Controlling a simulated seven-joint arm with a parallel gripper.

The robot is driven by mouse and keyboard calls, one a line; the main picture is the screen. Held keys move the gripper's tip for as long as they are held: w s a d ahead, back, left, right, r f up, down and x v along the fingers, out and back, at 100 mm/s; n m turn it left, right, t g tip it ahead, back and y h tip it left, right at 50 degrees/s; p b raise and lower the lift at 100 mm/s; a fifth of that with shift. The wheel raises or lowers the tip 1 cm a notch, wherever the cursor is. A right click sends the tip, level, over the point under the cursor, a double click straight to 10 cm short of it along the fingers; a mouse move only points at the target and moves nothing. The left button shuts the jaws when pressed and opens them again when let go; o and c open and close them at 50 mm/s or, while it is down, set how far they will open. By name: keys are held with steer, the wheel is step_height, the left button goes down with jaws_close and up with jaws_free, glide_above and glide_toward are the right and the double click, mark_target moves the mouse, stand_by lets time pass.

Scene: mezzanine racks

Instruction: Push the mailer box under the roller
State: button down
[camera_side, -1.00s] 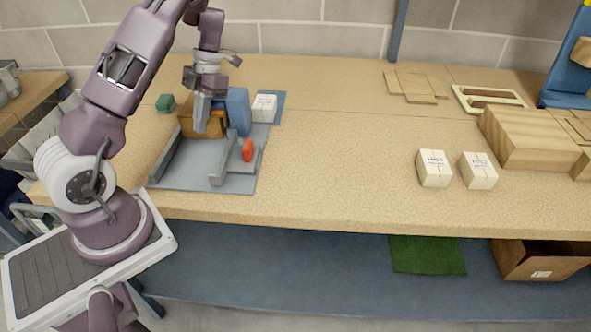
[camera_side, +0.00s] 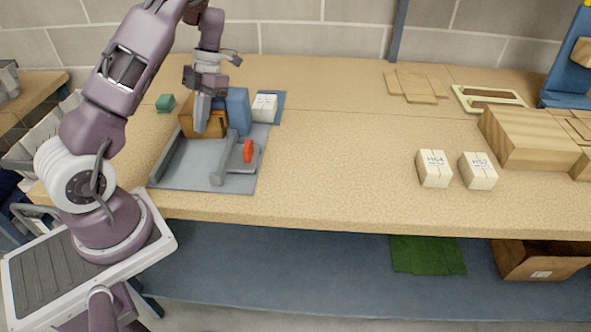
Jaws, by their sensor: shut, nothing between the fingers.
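My gripper (camera_side: 201,128) points down over the left part of a grey fixture (camera_side: 200,177), its fingers shut, in front of a brown box-like body (camera_side: 187,121). A blue upright (camera_side: 238,111) stands just right of the fingers. A small white box (camera_side: 264,107) with dark print sits right of the upright, on a blue pad; it may be the mailer box. I cannot make out the roller itself; the gripper and upright hide part of the fixture. Whether the fingers touch anything is unclear.
Grey rails and a red part (camera_side: 248,151) stand on the fixture's front. A green block (camera_side: 165,103) lies behind left. Two white cartons (camera_side: 434,168) (camera_side: 478,170) and a wooden block (camera_side: 527,139) stand to the right. The table's middle is clear.

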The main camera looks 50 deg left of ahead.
steer(key=shift+d, duration=0.1)
step_height(320, 180, up, 9)
steer(key=shift+s, duration=0.15)
stand_by(0.8)
steer(key=shift+d, duration=0.1)
